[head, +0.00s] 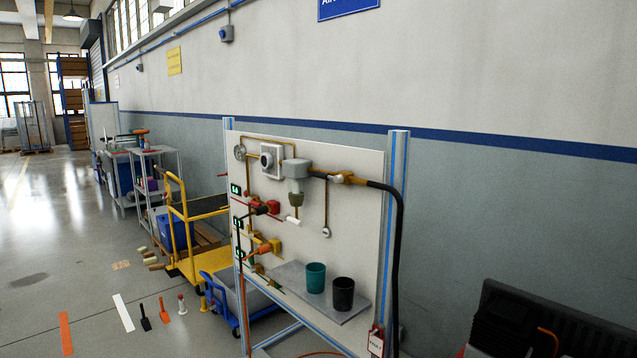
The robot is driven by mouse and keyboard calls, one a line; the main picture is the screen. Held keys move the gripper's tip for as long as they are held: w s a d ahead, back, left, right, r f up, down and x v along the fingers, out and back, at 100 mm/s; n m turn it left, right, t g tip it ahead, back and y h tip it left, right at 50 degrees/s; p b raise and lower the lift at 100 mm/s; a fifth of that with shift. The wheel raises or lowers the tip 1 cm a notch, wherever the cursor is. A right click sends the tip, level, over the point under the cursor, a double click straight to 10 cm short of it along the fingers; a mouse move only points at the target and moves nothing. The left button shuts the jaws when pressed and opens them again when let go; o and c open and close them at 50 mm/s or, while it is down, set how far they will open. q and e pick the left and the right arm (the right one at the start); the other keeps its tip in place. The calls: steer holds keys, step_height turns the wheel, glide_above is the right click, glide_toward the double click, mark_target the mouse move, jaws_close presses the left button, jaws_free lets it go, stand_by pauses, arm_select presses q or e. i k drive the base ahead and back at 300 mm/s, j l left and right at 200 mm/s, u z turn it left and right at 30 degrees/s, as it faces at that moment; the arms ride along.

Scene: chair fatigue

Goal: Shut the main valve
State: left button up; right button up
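A pale upright panel (352,230) in a blue-edged metal frame stands right of centre in the head view and carries pipes and fittings. A brass fitting (341,179) sits in the top pipe where a black hose (399,235) begins. To its left are a grey filter unit (296,170), a grey box with a round face (269,160) and a small round gauge (240,153). Lower left are a red and black fitting (270,207) and an orange-handled fitting (266,248). I cannot tell which is the main valve, or its handle position. Neither gripper is in view.
A shelf (288,272) on the panel holds a teal cup (315,278) and a black cup (343,295). A yellow trolley (204,262) stands left of the panel. Hand tools and strips lie on the floor at lower left. A dark machine (508,325) is at lower right.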

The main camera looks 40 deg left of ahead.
mark_target(325, 176)
steer(key=u, duration=1.2)
